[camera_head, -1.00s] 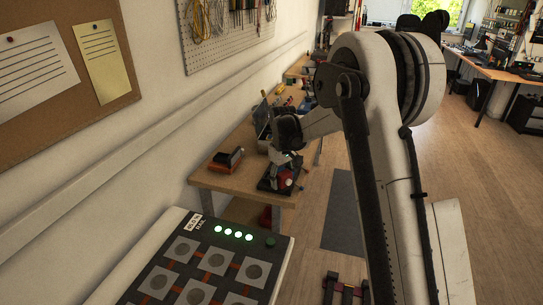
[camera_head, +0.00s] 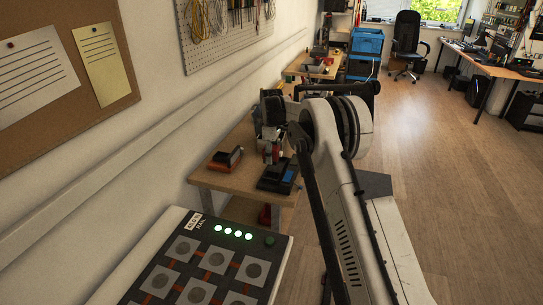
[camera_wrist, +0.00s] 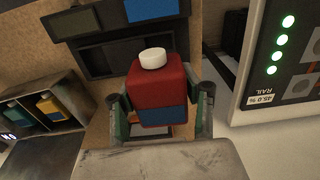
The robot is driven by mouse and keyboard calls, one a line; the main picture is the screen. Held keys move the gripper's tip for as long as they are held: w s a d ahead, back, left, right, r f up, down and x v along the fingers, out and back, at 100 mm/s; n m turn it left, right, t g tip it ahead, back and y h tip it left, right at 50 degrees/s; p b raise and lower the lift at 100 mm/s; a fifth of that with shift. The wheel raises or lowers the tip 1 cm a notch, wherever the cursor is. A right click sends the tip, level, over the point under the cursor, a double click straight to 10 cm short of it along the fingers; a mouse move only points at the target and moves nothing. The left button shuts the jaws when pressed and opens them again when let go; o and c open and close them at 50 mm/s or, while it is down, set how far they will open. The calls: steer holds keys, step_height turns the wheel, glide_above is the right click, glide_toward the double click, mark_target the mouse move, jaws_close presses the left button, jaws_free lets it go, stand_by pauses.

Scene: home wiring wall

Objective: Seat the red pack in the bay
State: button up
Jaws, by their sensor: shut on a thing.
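My gripper (camera_wrist: 160,108) is shut on the red pack (camera_wrist: 158,82), with one finger on each side of it. The pack has a white round cap on top and a blue band low on its front. In the head view the red pack (camera_head: 272,153) hangs below my wrist, above the workbench. A dark device (camera_wrist: 85,61) with a dark rectangular recess, which looks like the bay, lies beyond the pack in the wrist view. The pack hides part of it. The device also shows in the head view (camera_head: 268,184), near the bench's front edge, apart from the pack.
An orange and black item (camera_head: 225,158) lies on the wooden workbench (camera_head: 237,178). In the wrist view a case (camera_wrist: 18,92) with green and yellow packs stands at left. A panel (camera_wrist: 285,85) with green lights stands at right.

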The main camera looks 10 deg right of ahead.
mark_target(272, 171)
steer(key=shift+b, duration=0.3)
steer(key=shift+f+b, duration=1.7)
steer(key=shift+f, duration=1.2)
steer(key=shift+b, duration=0.6)
steer(key=shift+f+b, duration=0.8)
steer(key=shift+f, duration=0.3)
steer(key=o, duration=1.5)
steer(key=shift+o, duration=0.2)
step_height(272, 171, up, 12)
steer(key=shift+r, duration=0.1)
